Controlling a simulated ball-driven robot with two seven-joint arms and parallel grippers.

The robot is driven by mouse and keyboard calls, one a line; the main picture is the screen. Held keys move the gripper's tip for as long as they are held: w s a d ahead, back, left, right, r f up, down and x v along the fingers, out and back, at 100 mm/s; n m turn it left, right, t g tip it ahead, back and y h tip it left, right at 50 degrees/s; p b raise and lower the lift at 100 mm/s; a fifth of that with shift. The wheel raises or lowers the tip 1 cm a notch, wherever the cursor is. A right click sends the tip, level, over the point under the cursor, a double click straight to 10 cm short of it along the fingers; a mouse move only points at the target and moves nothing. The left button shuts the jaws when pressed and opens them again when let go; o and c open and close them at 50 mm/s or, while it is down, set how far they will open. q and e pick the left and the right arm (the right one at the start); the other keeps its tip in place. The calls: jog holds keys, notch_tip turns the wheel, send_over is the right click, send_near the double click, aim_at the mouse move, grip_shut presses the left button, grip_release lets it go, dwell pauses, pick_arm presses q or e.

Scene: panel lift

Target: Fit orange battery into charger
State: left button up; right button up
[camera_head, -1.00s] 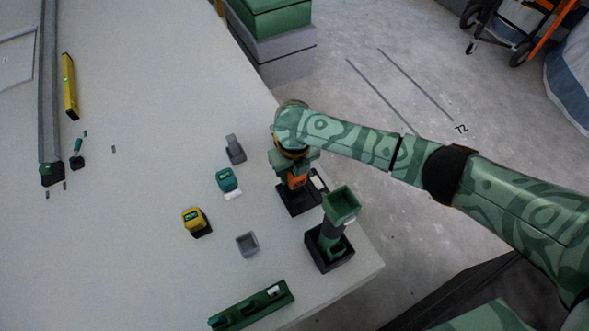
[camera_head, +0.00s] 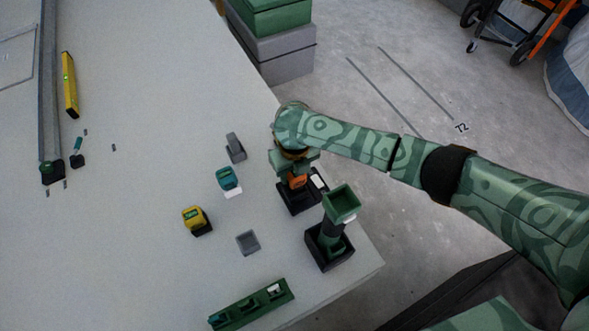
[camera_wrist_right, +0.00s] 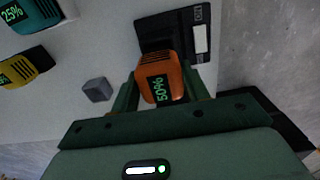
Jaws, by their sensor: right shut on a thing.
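The orange battery (camera_wrist_right: 160,82), its display reading 50%, is between the fingers of my right gripper (camera_wrist_right: 160,95), which is shut on it. In the head view the orange battery (camera_head: 297,181) shows just below my right gripper (camera_head: 296,172). The black charger (camera_head: 296,203) is on the table under the battery, with a pale label; in the right wrist view the charger (camera_wrist_right: 180,22) lies right behind the battery. The battery is at or over the charger; I cannot tell whether it is fully seated. My left gripper is not in view.
A teal battery (camera_head: 228,179), a yellow battery (camera_head: 195,219) and small grey blocks (camera_head: 247,242) stand left of the charger. A green tool in a black base (camera_head: 330,248) stands close in front. A green rail (camera_head: 250,305) lies near the front edge.

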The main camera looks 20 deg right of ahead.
jog(key=shift+f, duration=0.1)
jog(key=shift+f+b, duration=0.45)
jog(key=shift+f, duration=0.35)
jog(key=shift+f+b, duration=0.45)
jog(key=shift+f, duration=0.4)
dwell(0.6)
jog(key=o, duration=1.2)
jog(key=shift+c, duration=0.2)
